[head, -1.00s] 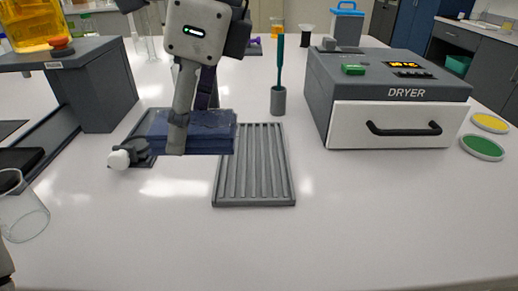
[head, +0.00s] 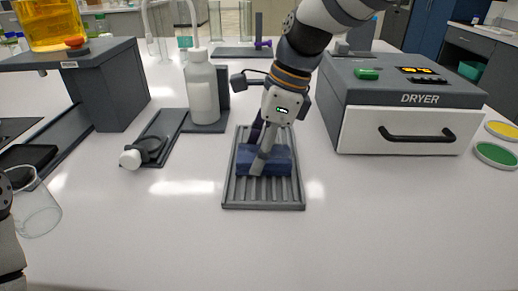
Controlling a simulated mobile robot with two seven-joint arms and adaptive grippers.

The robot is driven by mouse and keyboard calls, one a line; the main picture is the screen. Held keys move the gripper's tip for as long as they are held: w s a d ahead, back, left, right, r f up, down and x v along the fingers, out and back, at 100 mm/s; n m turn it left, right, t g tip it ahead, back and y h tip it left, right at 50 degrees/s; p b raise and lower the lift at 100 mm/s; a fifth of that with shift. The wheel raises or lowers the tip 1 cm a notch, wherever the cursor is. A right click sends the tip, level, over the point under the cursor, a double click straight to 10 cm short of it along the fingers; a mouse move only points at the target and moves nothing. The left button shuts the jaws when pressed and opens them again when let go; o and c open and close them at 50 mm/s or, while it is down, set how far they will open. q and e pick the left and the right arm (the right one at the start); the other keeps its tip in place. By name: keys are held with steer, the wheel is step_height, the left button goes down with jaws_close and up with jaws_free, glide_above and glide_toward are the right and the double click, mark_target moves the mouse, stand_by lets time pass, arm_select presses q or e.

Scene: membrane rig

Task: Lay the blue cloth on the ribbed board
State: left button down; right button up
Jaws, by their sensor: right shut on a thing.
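The blue cloth (head: 279,163) is a dark blue folded piece over the middle of the ribbed board. The ribbed board (head: 264,196) is a grey tray with raised ribs, lying flat on the white table; its front ribs show bare. My right gripper (head: 258,170) reaches down from the upper right and is shut on the cloth. The cloth is at or just above the ribs; I cannot tell whether it touches them. The gripper and cloth hide the middle of the board. Part of my left arm shows at the lower left edge; its gripper fingers are not in view.
The dryer (head: 400,100) stands right of the board. A white bottle (head: 202,92) stands behind left. A dark clamp holder with a white knob (head: 130,159) lies left. A glass beaker (head: 36,210) stands at the far left. The table front is clear.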

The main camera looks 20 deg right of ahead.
mark_target(279, 153)
steer(key=o, duration=1.6)
steer(key=shift+f, duration=0.1)
steer(key=shift+c, duration=0.2)
steer(key=v, duration=1.2)
steer(key=shift+s, duration=0.1)
